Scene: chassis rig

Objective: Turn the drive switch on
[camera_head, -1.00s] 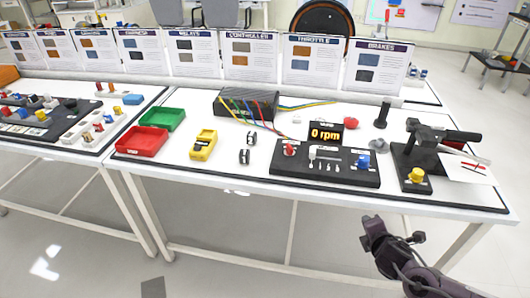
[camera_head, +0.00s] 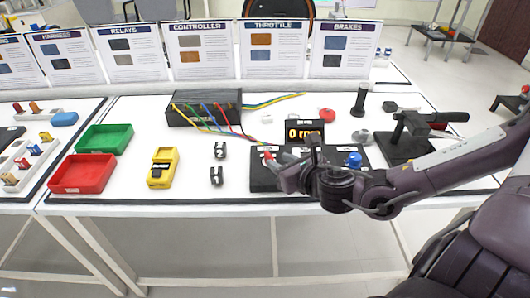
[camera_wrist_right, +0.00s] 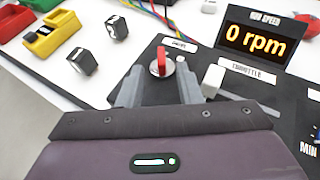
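The drive switch (camera_wrist_right: 162,62) is a red lever on a round grey base, under a DRIVE label on the black control panel (camera_wrist_right: 222,88). In the head view the red switch (camera_head: 267,155) shows at the panel's left end, partly hidden by my right gripper (camera_head: 278,168). In the right wrist view my right gripper (camera_wrist_right: 160,85) is open, its two grey fingers apart with the switch just ahead of and between their tips. I see no contact with the switch. The display (camera_wrist_right: 256,40) on the panel reads 0 rpm. My left gripper is not in view.
A black box with coloured wires (camera_head: 205,107) stands behind the panel. A yellow meter (camera_head: 162,168), two small black-and-white parts, a red tray (camera_head: 82,174) and a green tray (camera_head: 105,138) lie to the left. A dark lever stand (camera_head: 405,140) is at the right.

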